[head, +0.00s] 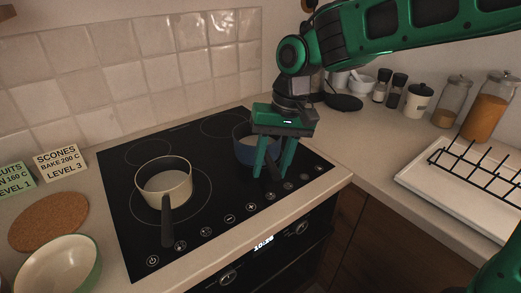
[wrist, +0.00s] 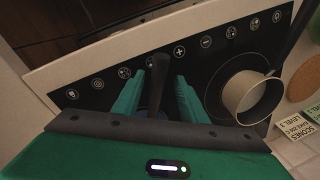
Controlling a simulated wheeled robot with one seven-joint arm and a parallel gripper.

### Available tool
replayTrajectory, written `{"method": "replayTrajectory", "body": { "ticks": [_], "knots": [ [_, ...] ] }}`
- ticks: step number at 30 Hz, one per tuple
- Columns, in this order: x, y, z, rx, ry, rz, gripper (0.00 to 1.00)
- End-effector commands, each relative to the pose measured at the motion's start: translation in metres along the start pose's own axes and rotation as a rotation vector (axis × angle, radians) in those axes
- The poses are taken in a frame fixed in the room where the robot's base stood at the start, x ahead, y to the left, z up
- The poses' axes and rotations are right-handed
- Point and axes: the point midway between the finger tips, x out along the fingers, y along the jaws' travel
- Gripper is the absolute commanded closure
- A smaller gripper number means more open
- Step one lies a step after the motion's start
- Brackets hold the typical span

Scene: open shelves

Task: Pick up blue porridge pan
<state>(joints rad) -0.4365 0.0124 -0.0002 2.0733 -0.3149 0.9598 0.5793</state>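The blue pan (head: 242,145) sits on the right front zone of the black hob, partly hidden behind my gripper (head: 272,168). In the wrist view its dark handle (wrist: 159,85) lies between the two green fingers of my gripper (wrist: 158,78). The fingers are open, with visible gaps on both sides of the handle. The pan's body is hidden below the gripper in the wrist view.
A cream pan (head: 165,184) with a dark handle stands on the hob's left, and also shows in the wrist view (wrist: 249,97). A black rack on a white tray (head: 440,208) is at right. Jars (head: 484,106) line the back counter. A bowl (head: 59,266) is front left.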

Motion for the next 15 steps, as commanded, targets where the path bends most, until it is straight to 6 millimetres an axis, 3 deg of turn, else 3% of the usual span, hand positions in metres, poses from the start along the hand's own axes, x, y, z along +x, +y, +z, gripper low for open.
{"method": "replayTrajectory", "body": {
  "ticks": [7,15],
  "knots": [
    [0.035,0.005,0.002,0.0,-0.003,0.001,0.61],
    [0.042,0.005,0.001,0.001,0.0,0.001,0.61]
  ]
}}
